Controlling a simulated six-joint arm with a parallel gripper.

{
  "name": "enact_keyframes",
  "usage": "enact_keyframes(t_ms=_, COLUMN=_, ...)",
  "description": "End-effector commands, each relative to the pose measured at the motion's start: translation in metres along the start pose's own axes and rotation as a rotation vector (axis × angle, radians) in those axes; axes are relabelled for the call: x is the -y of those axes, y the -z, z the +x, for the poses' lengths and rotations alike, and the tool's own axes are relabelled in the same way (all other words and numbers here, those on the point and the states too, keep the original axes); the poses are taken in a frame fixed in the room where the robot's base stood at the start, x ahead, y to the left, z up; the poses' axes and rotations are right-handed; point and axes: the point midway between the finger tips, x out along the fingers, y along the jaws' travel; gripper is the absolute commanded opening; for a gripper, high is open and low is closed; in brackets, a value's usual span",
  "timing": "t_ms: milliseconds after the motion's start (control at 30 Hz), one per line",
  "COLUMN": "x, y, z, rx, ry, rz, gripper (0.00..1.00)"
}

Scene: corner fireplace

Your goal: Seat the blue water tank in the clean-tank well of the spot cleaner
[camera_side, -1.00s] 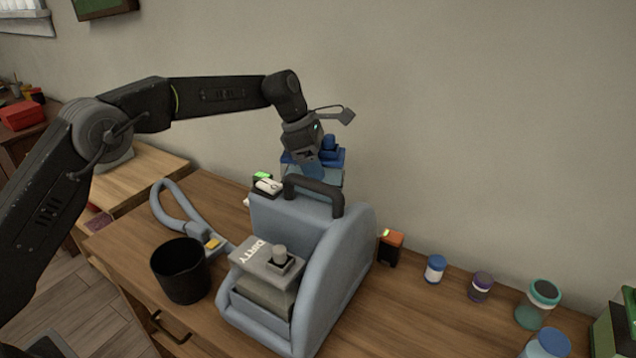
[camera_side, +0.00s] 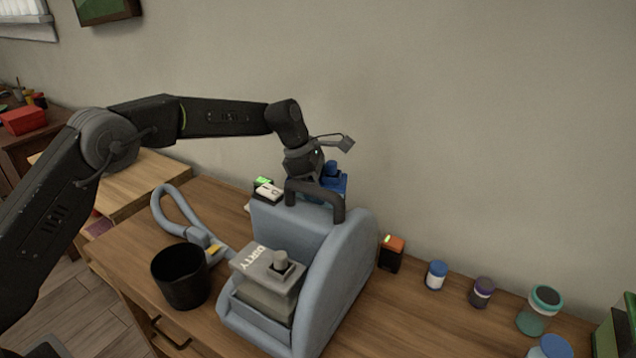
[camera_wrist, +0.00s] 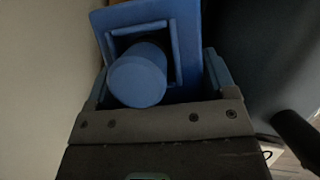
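The blue water tank (camera_side: 341,184) has a blue top with a round cap and sits behind the spot cleaner's dark handle. It fills the top of the wrist view (camera_wrist: 186,35), its lid at an angle to my gripper. My gripper (camera_side: 306,172) points down beside the cap and appears shut on the tank; its fingertips are hidden. The grey-blue spot cleaner (camera_side: 345,265) stands on the wooden counter, with a grey tank marked DIRTY (camera_side: 258,262) at its front. The clean-tank well and the tank's lower part are hidden behind the body and handle in the side view.
The handle (camera_side: 328,202) stands close to my gripper. A black bin (camera_side: 180,277) and a hose (camera_side: 172,212) lie left of the cleaner. A small green-topped box (camera_side: 266,190) is behind, an orange-topped box (camera_side: 391,254) and several jars to the right. The wall is close behind.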

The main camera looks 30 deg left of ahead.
Motion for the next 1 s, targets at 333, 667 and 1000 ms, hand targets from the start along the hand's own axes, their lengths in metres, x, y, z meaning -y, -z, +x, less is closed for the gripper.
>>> enact_keyframes(t_ms=333, x=0.000, y=0.000, z=-0.001, rx=0.000, ry=0.000, rz=0.001, gripper=1.00)
enact_keyframes(t_ms=667, x=-0.001, y=-0.005, z=-0.021, rx=0.001, ry=-0.004, rz=0.002, gripper=1.00)
enact_keyframes(t_ms=1000, x=-0.001, y=-0.004, z=-0.093, rx=0.001, ry=-0.004, rz=-0.001, gripper=1.00)
